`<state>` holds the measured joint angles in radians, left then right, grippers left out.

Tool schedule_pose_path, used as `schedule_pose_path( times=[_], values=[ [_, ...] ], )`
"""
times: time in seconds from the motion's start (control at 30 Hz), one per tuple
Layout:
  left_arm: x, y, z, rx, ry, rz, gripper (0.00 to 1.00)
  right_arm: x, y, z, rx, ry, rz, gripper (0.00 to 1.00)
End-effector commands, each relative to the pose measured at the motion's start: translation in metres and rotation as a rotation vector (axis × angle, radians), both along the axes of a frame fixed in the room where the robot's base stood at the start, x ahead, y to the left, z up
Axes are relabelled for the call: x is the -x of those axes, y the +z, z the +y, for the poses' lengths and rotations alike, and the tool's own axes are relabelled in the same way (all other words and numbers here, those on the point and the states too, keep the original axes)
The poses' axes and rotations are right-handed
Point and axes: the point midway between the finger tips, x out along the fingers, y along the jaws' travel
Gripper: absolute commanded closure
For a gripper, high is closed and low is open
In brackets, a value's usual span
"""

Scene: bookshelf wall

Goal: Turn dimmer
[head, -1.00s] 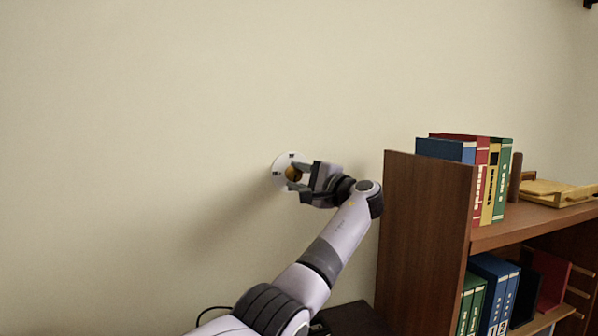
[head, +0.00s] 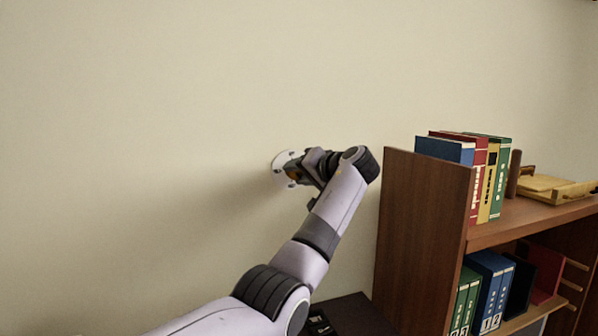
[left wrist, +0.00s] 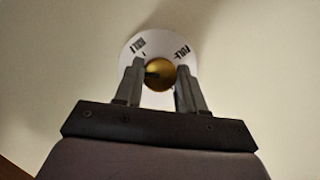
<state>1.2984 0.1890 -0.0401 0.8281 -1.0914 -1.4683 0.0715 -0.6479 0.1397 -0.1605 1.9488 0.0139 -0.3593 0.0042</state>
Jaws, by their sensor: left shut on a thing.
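The dimmer is a white round plate (head: 281,166) on the wall with a golden knob (head: 293,174) at its middle. In the left wrist view the plate (left wrist: 138,46) shows dark printed marks along its upper rim, and the golden knob (left wrist: 158,72) sits between the fingers. My left gripper (head: 299,170) reaches the wall from the right and is shut on the knob, one finger on each side; the left wrist view shows its two fingers (left wrist: 160,76) too. In the head view the gripper hides much of the knob and the plate's right part. My right gripper is not in view.
A brown wooden bookshelf (head: 420,215) stands right of my left arm, close to its wrist. It holds several upright binders (head: 478,170) and a yellow wooden tray (head: 552,188). A dark low surface (head: 350,316) lies below. The wall left of the dimmer is bare.

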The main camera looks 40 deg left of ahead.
Motion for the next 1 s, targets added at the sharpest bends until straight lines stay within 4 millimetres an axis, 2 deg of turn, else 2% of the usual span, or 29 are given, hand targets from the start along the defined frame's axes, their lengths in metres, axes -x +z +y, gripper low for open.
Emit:
schedule_pose_path(
  times=[0.6,1.0],
  values=[
    [0.0018,0.0000,0.0002,0.265,-0.002,-0.506,0.91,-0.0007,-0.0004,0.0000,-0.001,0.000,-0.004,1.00],
    [0.0030,0.0009,0.0011,0.367,-0.001,-0.705,0.91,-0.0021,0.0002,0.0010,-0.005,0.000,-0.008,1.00]
  ],
)
